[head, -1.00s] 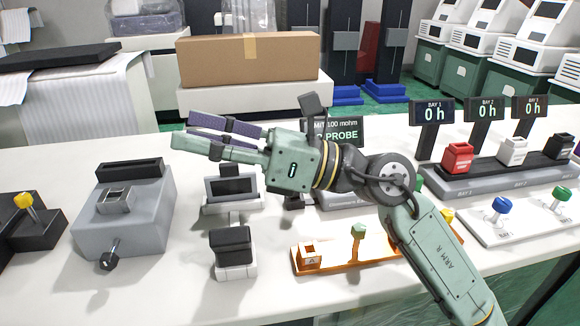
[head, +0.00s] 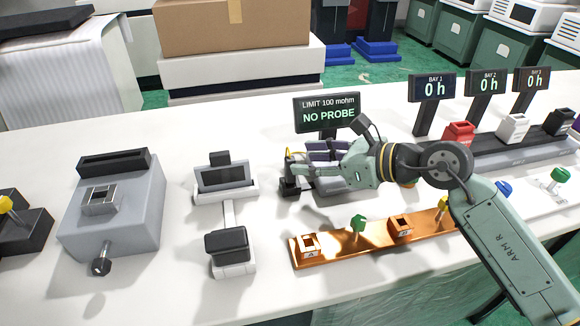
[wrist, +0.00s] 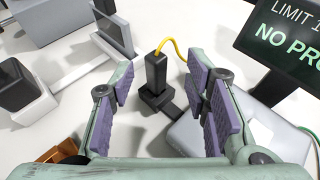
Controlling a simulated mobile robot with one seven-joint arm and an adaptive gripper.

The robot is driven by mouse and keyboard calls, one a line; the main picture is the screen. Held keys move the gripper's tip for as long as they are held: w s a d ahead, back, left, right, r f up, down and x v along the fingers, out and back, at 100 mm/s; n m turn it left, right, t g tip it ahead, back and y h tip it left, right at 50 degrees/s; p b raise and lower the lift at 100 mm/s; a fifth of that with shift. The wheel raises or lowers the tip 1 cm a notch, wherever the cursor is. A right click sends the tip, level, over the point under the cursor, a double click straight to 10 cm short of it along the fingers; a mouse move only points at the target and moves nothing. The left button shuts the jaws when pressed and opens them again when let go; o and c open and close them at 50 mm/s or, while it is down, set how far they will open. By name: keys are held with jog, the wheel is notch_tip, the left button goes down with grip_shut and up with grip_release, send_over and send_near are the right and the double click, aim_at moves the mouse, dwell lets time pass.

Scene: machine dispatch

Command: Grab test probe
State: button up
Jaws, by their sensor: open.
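The test probe (wrist: 156,74) is a black upright block with a yellow cable at its top, standing in a dark holder (wrist: 165,103). In the wrist view it shows between the two purple-padded fingers of my gripper (wrist: 160,80), which are open and apart from it on both sides. In the head view the probe (head: 290,187) is at the left end of my gripper (head: 300,165), partly hidden by it. The grey tester base is partly hidden behind the gripper. Its display (head: 327,112) reads "LIMIT 100 mohm" and "NO PROBE".
A small screen unit (head: 226,180) stands to the left, with a grey machine (head: 112,205) beyond it. An orange tray (head: 345,251) with a green-knobbed part (head: 358,223) lies in front. Bay displays (head: 433,88) and coloured blocks stand at the right. A cardboard box (head: 235,28) is behind.

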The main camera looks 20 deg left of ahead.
aim_at(290, 158)
jog(key=p+x, duration=0.1)
jog(key=x, duration=0.2)
jog(key=p+x, duration=0.1)
jog(key=shift+s+a+p, duration=0.2)
jog(key=shift+a+p, duration=0.1)
jog(key=shift+a, duration=0.1)
jog(key=shift+a+f, duration=0.2)
jog(key=shift+c, duration=0.3)
grip_shut()
